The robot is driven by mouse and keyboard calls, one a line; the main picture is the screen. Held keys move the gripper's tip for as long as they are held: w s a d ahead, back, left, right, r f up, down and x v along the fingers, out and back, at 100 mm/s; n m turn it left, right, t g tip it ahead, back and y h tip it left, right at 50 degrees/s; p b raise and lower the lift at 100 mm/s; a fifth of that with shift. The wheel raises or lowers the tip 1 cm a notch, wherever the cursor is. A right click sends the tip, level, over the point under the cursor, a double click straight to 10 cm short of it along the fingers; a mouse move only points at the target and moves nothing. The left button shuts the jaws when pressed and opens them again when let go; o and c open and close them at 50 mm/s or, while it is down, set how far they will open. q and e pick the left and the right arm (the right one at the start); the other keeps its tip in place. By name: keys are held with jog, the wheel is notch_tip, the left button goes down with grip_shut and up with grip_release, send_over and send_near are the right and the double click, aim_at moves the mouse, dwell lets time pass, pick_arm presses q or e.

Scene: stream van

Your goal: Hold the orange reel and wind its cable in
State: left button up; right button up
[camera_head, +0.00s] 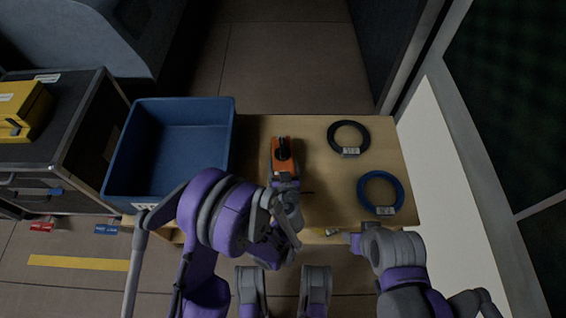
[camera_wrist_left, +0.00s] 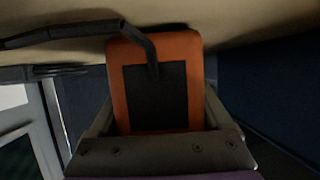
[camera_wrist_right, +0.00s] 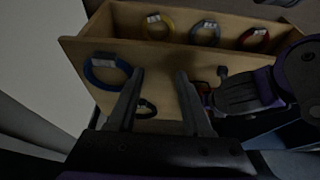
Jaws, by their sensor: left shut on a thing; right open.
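The orange reel (camera_head: 282,151) with a black top part stands on the wooden bench, right of the blue crate. My left gripper (camera_head: 285,180) is shut on it from the near side. In the left wrist view the reel's orange body (camera_wrist_left: 190,85) with a dark panel fills the space between the fingers, and a black bar or cable (camera_wrist_left: 135,35) crosses over it. My right gripper (camera_wrist_right: 157,88) is open and empty, near the bench's front right edge. In the right wrist view a small part of the reel (camera_wrist_right: 203,88) shows beside my left arm. The cable's full run is hidden.
The wooden bench (camera_head: 310,205) bears a black cable coil (camera_head: 333,134) and a blue cable coil (camera_head: 364,190) on the right. A blue empty crate (camera_head: 118,180) stands left. The right wrist view shows a trough with yellow (camera_wrist_right: 148,30), blue (camera_wrist_right: 193,36) and red (camera_wrist_right: 244,38) coils.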

dwell(0.8)
jog(key=shift+o, duration=2.2)
jog(key=shift+w+a+r, duration=0.1)
jog(key=shift+w+r, duration=0.05)
jog(key=shift+w, duration=0.1)
jog(key=o, duration=0.4)
jog(key=w+a+r+n, duration=0.1)
jog(key=w, duration=0.1)
jog(key=w+a+r+n, duration=0.1)
jog(key=w+r+n, duration=0.1)
jog(key=w, duration=0.1)
jog(key=w+a+r+n+g, duration=0.1)
jog(key=w+r+n, duration=0.1)
jog(key=w, duration=0.1)
jog(key=shift+w, duration=0.2)
jog(key=shift+c, duration=0.2)
jog(key=r+n+g, duration=0.1)
jog(key=n+g, duration=0.2)
jog(key=n, duration=1.1)
send_over(282, 148)
notch_tip(282, 148, down, 11)
jog(key=shift+w+f, duration=0.1)
jog(key=shift+f, duration=0.1)
